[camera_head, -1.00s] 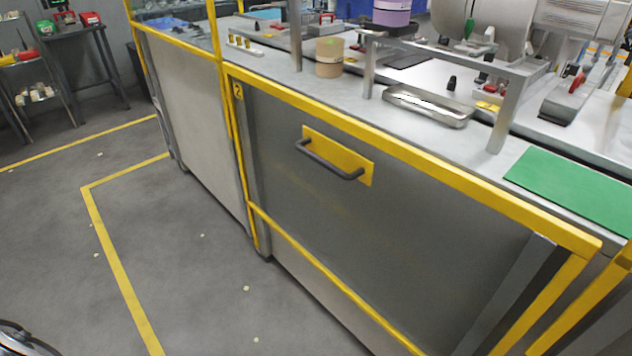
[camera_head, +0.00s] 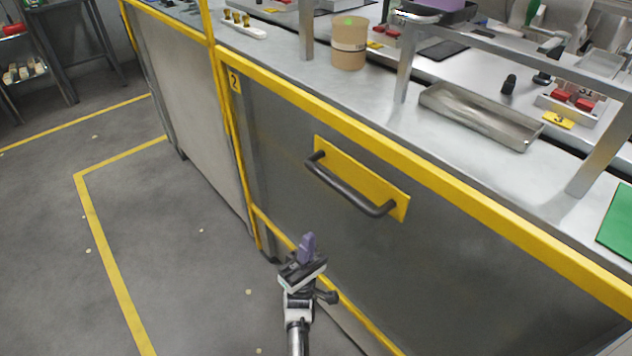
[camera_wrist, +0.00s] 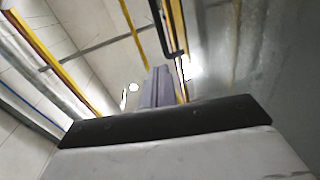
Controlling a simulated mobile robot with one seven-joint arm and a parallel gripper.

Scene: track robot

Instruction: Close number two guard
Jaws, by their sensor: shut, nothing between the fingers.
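Guard number two (camera_head: 270,125) is a dark grey panel in a yellow frame, with a yellow "2" label (camera_head: 234,80) at its upper left corner. It stands in front of the bench, its top rail about level with the bench top. Its dark bar handle (camera_head: 345,188) sits on a yellow plate (camera_head: 398,205). My gripper (camera_head: 307,247) is shut and empty, pointing up, below and left of the handle and apart from it. In the wrist view my purple-grey fingers (camera_wrist: 158,88) point up, with the handle (camera_wrist: 172,35) above them.
The bench top (camera_head: 380,110) holds a tan tub (camera_head: 348,45), a metal tray (camera_head: 480,115) and a green mat (camera_head: 618,225). A grey metal stand (camera_head: 410,55) rises behind the guard. The floor (camera_head: 150,230) at left is clear, with yellow lines.

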